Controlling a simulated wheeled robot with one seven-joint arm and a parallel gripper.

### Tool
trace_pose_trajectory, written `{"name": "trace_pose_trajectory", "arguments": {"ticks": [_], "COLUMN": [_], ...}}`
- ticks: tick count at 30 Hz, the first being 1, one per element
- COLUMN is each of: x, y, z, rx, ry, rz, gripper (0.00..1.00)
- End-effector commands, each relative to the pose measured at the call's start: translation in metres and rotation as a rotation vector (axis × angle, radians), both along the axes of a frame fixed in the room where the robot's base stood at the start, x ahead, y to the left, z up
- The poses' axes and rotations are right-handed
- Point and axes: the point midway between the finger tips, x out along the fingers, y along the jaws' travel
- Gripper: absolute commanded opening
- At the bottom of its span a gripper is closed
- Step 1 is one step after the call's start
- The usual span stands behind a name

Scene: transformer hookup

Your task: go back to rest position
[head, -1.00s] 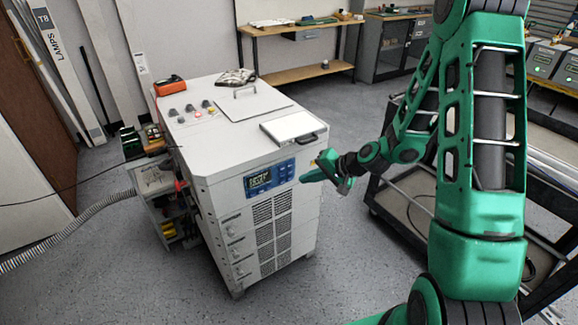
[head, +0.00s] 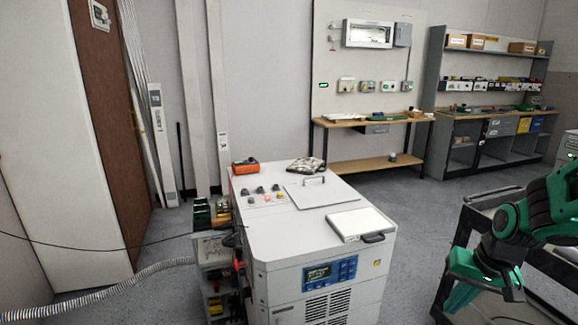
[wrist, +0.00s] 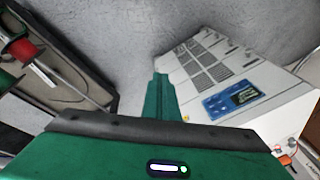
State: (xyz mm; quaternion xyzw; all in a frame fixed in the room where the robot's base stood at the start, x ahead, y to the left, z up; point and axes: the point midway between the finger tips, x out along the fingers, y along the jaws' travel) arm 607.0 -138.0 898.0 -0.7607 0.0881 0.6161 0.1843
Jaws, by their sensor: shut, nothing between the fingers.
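My gripper (head: 455,298) is green and hangs low at the right of the head view, apart from the white transformer cabinet (head: 285,247). In the wrist view its fingers (wrist: 161,92) are together and empty. The cabinet's blue display panel (head: 330,272) faces forward. It also shows right of my fingers in the wrist view (wrist: 235,99). My arm is bent at the right edge of the head view, and the rest of it is out of frame.
A dark cart (head: 478,222) stands below and beside my arm. An orange meter (head: 245,167), a cloth bundle (head: 307,165) and a white tablet-like panel (head: 358,224) lie on the cabinet. A grey hose (head: 110,291) runs left. Open floor separates the cabinet from the back bench (head: 370,165).

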Motion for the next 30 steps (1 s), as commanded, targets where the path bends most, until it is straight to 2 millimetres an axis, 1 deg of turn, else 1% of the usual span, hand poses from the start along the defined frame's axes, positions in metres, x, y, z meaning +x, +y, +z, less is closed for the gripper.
{"name": "trace_pose_trajectory", "arguments": {"ticks": [1, 3, 5, 6, 9, 12, 15, 18, 20, 30], "x": [-0.017, -0.042, -0.064, -0.079, -0.116, -0.147, -0.170, -0.184, -0.188, -0.188], "y": [-0.007, -0.016, -0.022, -0.026, -0.032, -0.034, -0.034, -0.035, -0.035, -0.035], "z": [0.012, 0.024, 0.034, 0.041, 0.055, 0.065, 0.072, 0.075, 0.076, 0.076], "rx": [-0.024, -0.049, -0.067, -0.074, -0.085, -0.083, -0.076, -0.068, -0.067, -0.066], "ry": [0.018, 0.052, 0.082, 0.102, 0.148, 0.187, 0.216, 0.233, 0.239, 0.240], "rz": [-0.010, -0.026, -0.045, -0.058, -0.090, -0.120, -0.145, -0.158, -0.162, -0.162], "gripper": [0.00, 0.00, 0.00, 0.00, 0.00, 0.00, 0.00, 0.00, 0.00, 0.00]}}
